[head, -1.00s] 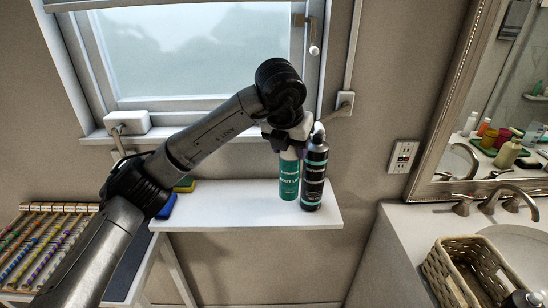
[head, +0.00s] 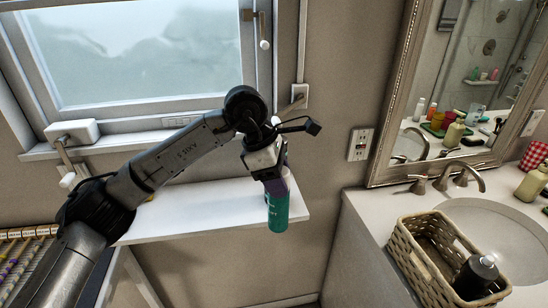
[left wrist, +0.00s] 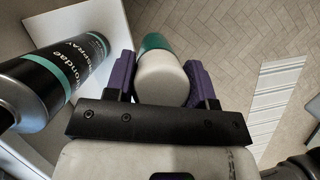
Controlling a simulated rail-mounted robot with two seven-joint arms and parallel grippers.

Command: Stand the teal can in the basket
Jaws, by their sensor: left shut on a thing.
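The teal can (head: 278,213) is in my left gripper (head: 274,180), near the right end of the white shelf (head: 195,212). The can is about upright, and its lower end overlaps the shelf's front edge in the head view. In the left wrist view its pale cap (left wrist: 162,78) sits between the purple fingers of my left gripper (left wrist: 163,80), which are shut on it. The woven basket (head: 412,267) stands on the counter at the right, apart from the can. My right gripper is not in view.
A black can with a teal band (left wrist: 58,78) is close beside the gripper in the left wrist view. A dark bottle (head: 474,277) stands in the basket's near right end; its far left part looks free. The sink (head: 500,235), faucet (head: 445,178) and mirror frame (head: 392,95) are beyond.

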